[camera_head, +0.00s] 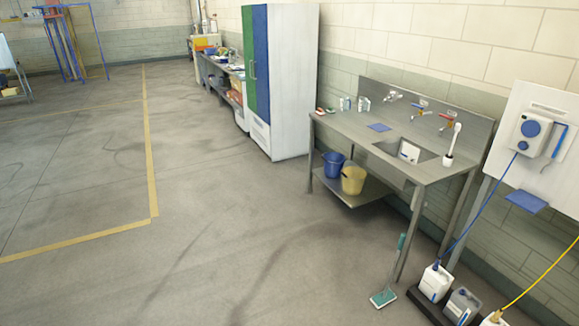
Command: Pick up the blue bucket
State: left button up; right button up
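The blue bucket (333,165) stands upright on the low shelf (364,196) under the steel sink table (345,130), near the table's left end. A yellow bucket (353,181) stands close beside it on the right and nearer to me. The table top is above both buckets, and the front side below it is open. Neither of my grippers shows in the head view.
A green mop or scrubber (384,298) leans near the table's front right leg. A tall green and blue cabinet (295,80) stands behind the table's left end. The floor (220,220) to the left is clear.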

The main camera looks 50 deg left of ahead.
aim_at(332, 170)
jog(key=u, duration=1.65)
jog(key=i, duration=1.95)
jog(key=u, duration=0.4)
jog(key=i, duration=4)
jog(key=z, duration=1.25)
jog(key=i, duration=1.6)
jog(key=z, duration=1)
